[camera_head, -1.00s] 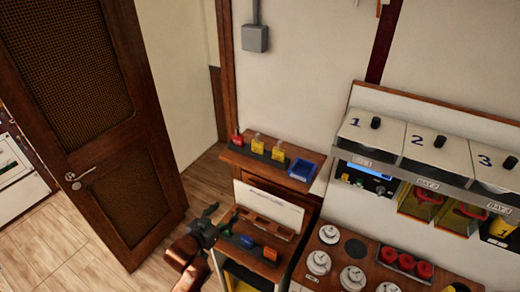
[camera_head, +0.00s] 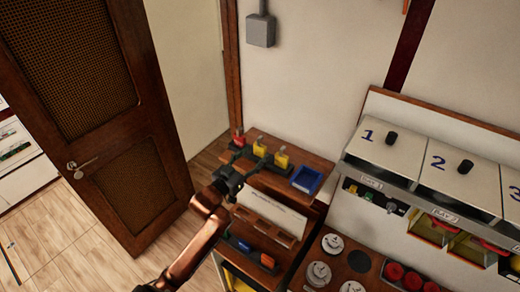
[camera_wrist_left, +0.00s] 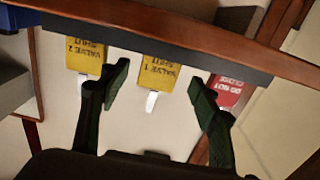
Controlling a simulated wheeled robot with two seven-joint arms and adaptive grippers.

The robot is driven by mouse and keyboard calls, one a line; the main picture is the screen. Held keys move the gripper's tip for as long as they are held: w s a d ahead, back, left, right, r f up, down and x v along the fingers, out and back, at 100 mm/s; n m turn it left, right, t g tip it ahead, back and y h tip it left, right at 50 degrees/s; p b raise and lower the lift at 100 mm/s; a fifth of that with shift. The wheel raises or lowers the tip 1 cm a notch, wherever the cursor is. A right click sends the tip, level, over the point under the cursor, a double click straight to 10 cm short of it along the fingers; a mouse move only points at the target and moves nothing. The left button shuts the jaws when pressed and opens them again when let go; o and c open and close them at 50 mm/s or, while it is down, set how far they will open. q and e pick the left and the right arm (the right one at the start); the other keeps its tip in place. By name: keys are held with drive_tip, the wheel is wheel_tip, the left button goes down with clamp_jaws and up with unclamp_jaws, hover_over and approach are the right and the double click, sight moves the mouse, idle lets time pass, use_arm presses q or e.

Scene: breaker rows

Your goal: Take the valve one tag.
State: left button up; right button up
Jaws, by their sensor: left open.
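The yellow valve one tag (camera_wrist_left: 158,74) hangs from a dark bar in the left wrist view, lying between the two finger lines of my left gripper (camera_wrist_left: 160,92). The gripper is open, and I cannot tell how far its fingers are from the tag in depth. In the head view the valve one tag (camera_head: 260,149) stands on the small wooden shelf, with my left gripper (camera_head: 246,162) just in front of it. A yellow valve two tag (camera_wrist_left: 84,56) and a red tag (camera_wrist_left: 226,91) flank it. My right gripper is not in view.
A blue tray (camera_head: 307,179) sits at the shelf's right end. Below is a wooden rack (camera_head: 268,221) and a lower stand with coloured pieces. A numbered panel (camera_head: 387,148) is at right. A brown door (camera_head: 98,135) is at left.

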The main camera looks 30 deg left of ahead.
sight(258, 150)
use_arm(q)
drive_tip(key=w, duration=0.2)
drive_tip(key=p, duration=0.1)
drive_tip(key=shift+w+d+r, duration=0.15)
drive_tip(key=shift+w+d, duration=0.1)
drive_tip(key=shift+w, duration=0.7)
drive_tip(key=c, duration=0.6)
drive_tip(key=shift+c, duration=0.8)
drive_tip(key=c, duration=0.5)
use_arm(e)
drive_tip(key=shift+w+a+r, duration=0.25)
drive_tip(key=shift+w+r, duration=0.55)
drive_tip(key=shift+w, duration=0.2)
